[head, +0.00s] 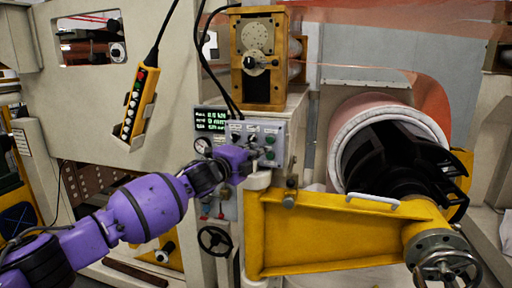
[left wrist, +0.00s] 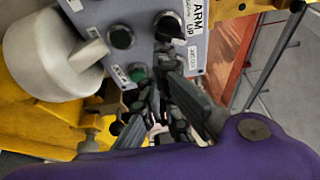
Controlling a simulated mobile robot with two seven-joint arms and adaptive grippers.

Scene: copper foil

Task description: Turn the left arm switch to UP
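The grey control panel (head: 279,130) stands at mid-frame in the head view, with several knobs and buttons. In the left wrist view the panel (left wrist: 190,42) appears turned, with a black switch knob (left wrist: 168,27) beside labels reading ARM, UP and DOWN. The knob's exact setting is hard to tell. My left gripper (head: 250,154) is at the panel's lower left in the head view and hides part of it. In the left wrist view its fingers (left wrist: 160,86) point toward the panel with a narrow gap between them, holding nothing visible. The fingertips appear below the ARM knob. My right gripper is out of view.
Another black knob (left wrist: 122,37) and a green button (left wrist: 137,72) are close to the fingers. A white cylindrical part (left wrist: 50,60) sits beside the panel. A yellow arm (head: 330,235) extends right below it, and a yellow pendant (head: 138,103) hangs left.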

